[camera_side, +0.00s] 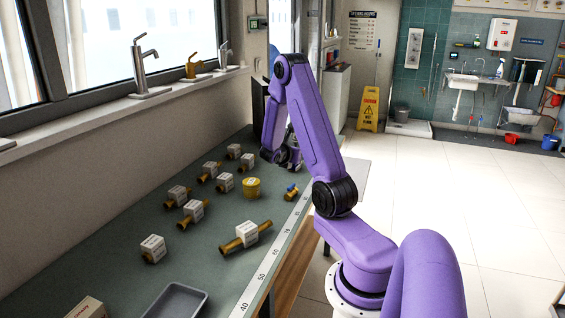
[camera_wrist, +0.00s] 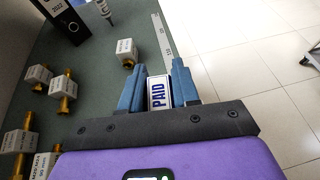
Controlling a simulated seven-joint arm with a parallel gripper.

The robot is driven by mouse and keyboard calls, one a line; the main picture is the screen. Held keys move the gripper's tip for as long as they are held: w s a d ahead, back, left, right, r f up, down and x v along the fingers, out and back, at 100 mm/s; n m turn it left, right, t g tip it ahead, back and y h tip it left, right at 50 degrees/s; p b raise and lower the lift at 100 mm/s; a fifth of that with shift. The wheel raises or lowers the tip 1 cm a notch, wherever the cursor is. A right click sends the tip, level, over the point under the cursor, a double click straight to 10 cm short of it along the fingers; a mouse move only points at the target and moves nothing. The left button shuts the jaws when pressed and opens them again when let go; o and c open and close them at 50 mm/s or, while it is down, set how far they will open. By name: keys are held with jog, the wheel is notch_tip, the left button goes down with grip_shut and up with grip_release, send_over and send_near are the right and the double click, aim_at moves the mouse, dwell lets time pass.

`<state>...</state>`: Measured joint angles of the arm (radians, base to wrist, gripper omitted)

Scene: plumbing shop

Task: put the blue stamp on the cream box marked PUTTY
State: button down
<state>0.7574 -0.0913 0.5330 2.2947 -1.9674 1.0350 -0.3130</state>
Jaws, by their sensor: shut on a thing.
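My gripper (camera_wrist: 158,85) is shut on the stamp (camera_wrist: 158,94), which shows between the blue fingers in the wrist view as a white face with a blue border and blue PAID lettering. In the side view my gripper (camera_side: 284,156) is over the far part of the bench, and the stamp cannot be made out there. A cream box (camera_side: 87,309) with reddish print sits at the near left of the bench, cut off by the bottom edge of the side view. Its print is too small to read. The box is far from my gripper and does not show in the wrist view.
Several brass fittings with white tags (camera_side: 193,209) lie across the green bench (camera_side: 120,277). A yellow tin (camera_side: 251,187), a small blue-handled valve (camera_side: 291,191) and a grey tray (camera_side: 178,300) also stand there. A dark binder marked 2022 (camera_wrist: 66,22) is at the far end.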

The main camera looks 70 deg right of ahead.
jog(key=shift+s+a+r, duration=0.1)
jog(key=shift+a, duration=0.15)
jog(key=w+a+r+n+t+y, duration=0.15)
jog(key=w+a+n+t, duration=0.35)
jog(key=w+a, duration=0.7)
jog(key=w+a+r+n+t+y, duration=0.15)
jog(key=w+a+n+t, duration=0.5)
jog(key=a, duration=0.85)
jog(key=s+a+r+n+t+y, duration=0.15)
jog(key=a+n+y, duration=0.3)
jog(key=a, duration=1.35)
jog(key=s+a+r+n+t+y, duration=0.1)
jog(key=s+a+n+t+y, duration=0.35)
jog(key=a, duration=1.35)
jog(key=m+g+y, duration=0.1)
jog(key=g, duration=0.1)
send_over(76, 308)
jog(key=s, duration=0.1)
jog(key=f, duration=0.8)
jog(key=shift+s+d+f, duration=0.1)
jog(key=shift+d+f, duration=0.05)
jog(key=shift+d, duration=0.15)
jog(key=shift+w+a+f, duration=0.25)
jog(key=shift+w+f, duration=0.2)
jog(key=shift+f, duration=0.1)
jog(key=shift+w+f, duration=0.1)
jog(key=shift+f, duration=1.55)
